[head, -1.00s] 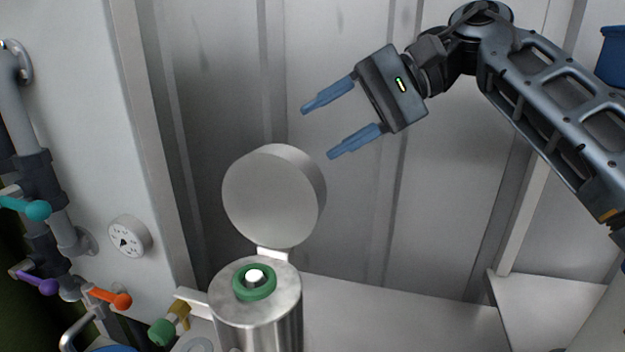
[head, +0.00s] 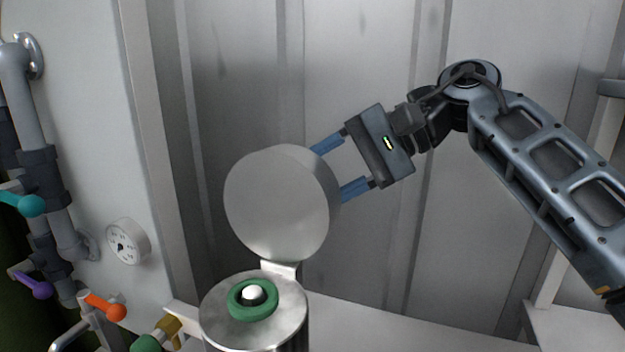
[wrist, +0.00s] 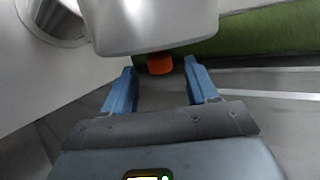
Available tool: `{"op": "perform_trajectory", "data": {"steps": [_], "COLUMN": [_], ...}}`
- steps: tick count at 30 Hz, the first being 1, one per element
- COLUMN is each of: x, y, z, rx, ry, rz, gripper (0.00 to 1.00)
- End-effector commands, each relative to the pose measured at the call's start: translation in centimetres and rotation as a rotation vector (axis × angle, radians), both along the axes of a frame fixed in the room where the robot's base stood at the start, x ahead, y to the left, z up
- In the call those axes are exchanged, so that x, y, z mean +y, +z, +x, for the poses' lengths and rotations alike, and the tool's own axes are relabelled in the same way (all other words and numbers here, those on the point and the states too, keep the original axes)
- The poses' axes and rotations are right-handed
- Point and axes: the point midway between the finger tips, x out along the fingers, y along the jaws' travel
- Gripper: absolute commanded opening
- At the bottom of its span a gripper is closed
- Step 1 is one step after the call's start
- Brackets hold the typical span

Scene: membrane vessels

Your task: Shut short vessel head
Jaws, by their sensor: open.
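The short vessel's round grey head (head: 277,203) stands raised on its hinge at the back of the vessel body (head: 256,338). The body's open top shows a green ring (head: 252,300) around a white knob. My gripper (head: 333,167) is open, at the right rear edge of the head. The head partly hides its fingertips in the head view. In the wrist view a large grey rounded body, likely the head (wrist: 150,25), lies just ahead of my open fingers (wrist: 160,78). Nothing is between the fingers, and I cannot tell whether they touch the head.
A dial gauge (head: 128,242) and grey pipes with teal (head: 32,205), purple (head: 41,290) and orange (head: 116,312) handles are at the left. A green-ended valve (head: 147,343) sits beside the vessel.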

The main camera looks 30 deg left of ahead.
Motion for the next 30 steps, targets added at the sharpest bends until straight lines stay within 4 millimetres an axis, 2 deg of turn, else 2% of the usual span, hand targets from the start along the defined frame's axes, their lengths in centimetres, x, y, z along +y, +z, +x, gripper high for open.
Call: {"op": "perform_trajectory", "data": {"steps": [6, 15, 30], "x": [1.4, 1.5, 1.5], "y": [-1.0, -1.1, -1.1], "z": [-0.9, -1.0, -1.0], "rx": [0.001, -0.001, 0.000], "ry": [0.001, 0.001, 0.000], "rz": [0.000, 0.000, 0.000], "gripper": [0.58, 0.58, 0.10]}}
